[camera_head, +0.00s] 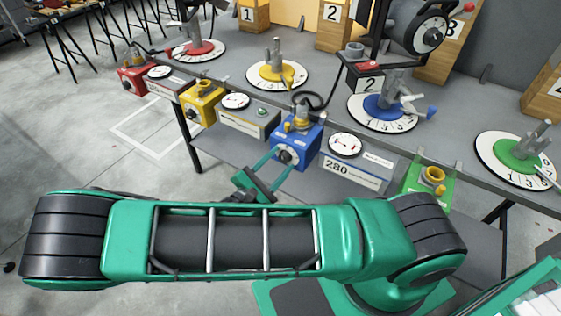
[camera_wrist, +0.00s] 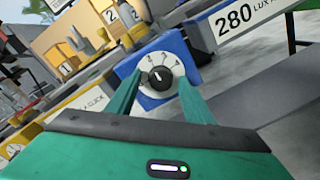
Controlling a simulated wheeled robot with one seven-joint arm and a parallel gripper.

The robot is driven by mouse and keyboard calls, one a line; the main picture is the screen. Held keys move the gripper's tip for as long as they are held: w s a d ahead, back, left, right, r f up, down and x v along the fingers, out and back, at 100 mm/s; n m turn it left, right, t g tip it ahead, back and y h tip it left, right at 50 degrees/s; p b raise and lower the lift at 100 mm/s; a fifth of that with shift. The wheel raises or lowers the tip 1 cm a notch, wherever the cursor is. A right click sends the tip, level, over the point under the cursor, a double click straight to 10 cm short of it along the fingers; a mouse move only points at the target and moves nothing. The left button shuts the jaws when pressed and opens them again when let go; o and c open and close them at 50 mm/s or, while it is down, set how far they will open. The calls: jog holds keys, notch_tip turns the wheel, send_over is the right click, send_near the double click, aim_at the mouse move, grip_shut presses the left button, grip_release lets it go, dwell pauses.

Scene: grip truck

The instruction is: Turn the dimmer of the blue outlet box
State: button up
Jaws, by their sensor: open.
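The blue outlet box (camera_head: 297,143) sits at the front edge of the grey table, in the middle of the head view. Its dimmer (camera_head: 284,156) is a round black knob on the front face. In the wrist view the dimmer (camera_wrist: 160,77) shows on a white dial with numbers, on the blue outlet box (camera_wrist: 181,52). My gripper (camera_head: 268,168) is open in front of the box. In the wrist view my gripper's (camera_wrist: 158,92) green fingers point at the box, one on each side of the dimmer. I cannot tell whether they touch it.
A red box (camera_head: 133,80), a yellow box (camera_head: 201,103) and a green box (camera_head: 428,186) line the same table edge. A white panel reading 280 (camera_head: 352,174) is right of the blue box. Round numbered dials stand behind on the table. Open floor lies to the left.

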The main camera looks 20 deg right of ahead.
jog(key=c, duration=1)
jog(key=shift+d, duration=0.25)
jog(key=shift+c, duration=0.2)
jog(key=shift+a, duration=0.2)
jog(key=shift+m, duration=0.3)
jog(key=shift+a+m, duration=0.1)
jog(key=shift+m, duration=0.2)
jog(key=m, duration=0.6)
jog(key=shift+a+y, duration=0.1)
jog(key=shift+y, duration=0.3)
jog(key=shift+m, duration=0.3)
jog(key=shift+f, duration=0.1)
